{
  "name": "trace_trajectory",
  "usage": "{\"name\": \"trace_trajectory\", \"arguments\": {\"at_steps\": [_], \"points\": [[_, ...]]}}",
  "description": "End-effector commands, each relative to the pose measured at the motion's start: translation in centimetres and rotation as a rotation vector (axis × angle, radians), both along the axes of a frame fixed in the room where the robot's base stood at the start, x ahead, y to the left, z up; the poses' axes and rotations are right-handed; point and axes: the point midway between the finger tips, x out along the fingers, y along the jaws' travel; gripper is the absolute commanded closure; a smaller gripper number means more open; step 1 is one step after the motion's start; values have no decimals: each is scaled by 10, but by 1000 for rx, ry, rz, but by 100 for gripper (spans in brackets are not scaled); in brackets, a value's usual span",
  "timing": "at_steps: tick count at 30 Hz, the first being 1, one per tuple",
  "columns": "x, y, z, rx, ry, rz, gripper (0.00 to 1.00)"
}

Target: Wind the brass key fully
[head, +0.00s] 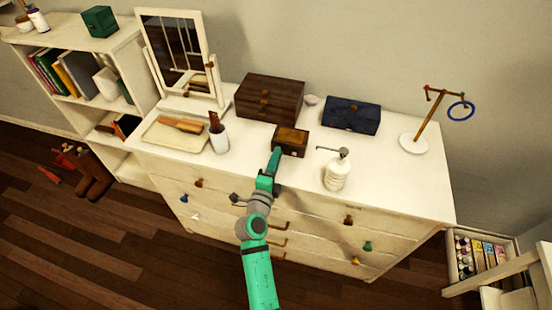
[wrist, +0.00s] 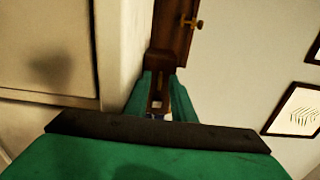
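A small brown wooden box (head: 290,141) with a yellowish-brown top stands near the front edge of the white dresser. My gripper (head: 275,160) is at the front left of this box, very close to it in the head view. In the wrist view my two green fingers (wrist: 160,92) point at a brown wooden surface (wrist: 160,61), likely the same box. A narrow gap shows between the fingers, with small brownish and pale parts in it. I cannot make out the brass key; it may be hidden by the fingers. I cannot tell whether they grip anything.
On the white dresser (head: 400,187), a pump bottle (head: 337,172) stands right of the small box and a white cup (head: 219,142) stands left. Behind are a dark wooden chest (head: 268,98) and a navy box (head: 351,115). A brass stand (head: 430,118) is at right.

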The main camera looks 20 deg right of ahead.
Motion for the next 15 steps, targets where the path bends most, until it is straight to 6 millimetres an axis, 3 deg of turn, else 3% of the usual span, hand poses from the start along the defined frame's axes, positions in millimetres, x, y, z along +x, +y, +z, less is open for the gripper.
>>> {"name": "trace_trajectory", "arguments": {"at_steps": [7, 15], "points": [[-9, 6, -1, 1, 1, 1, 77], [-50, 33, -1, 0, 2, 2, 77]]}}
